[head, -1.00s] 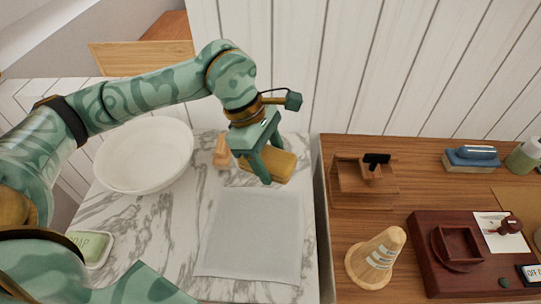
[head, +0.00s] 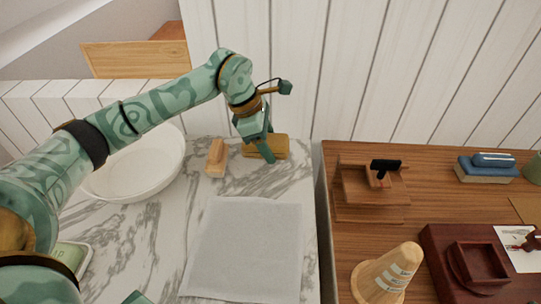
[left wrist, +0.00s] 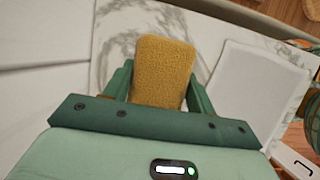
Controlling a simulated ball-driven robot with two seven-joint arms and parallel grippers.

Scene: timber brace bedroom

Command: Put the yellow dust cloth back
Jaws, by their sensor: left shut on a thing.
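The yellow dust cloth (head: 277,147) is a folded, fuzzy block at the back of the marble top, near the wall. My left gripper (head: 262,153) is shut on it. In the left wrist view the cloth (left wrist: 161,70) sits between the two fingers (left wrist: 158,88), its far end reaching out past them. In the head view the fingers hide part of the cloth. I cannot tell whether the cloth touches the marble.
A wooden-backed brush (head: 216,158) stands just left of the cloth. A white basin (head: 135,170) is further left. A pale grey mat (head: 245,250) lies in front on the marble top (head: 180,225). A wooden desk (head: 335,240) with several objects adjoins at right.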

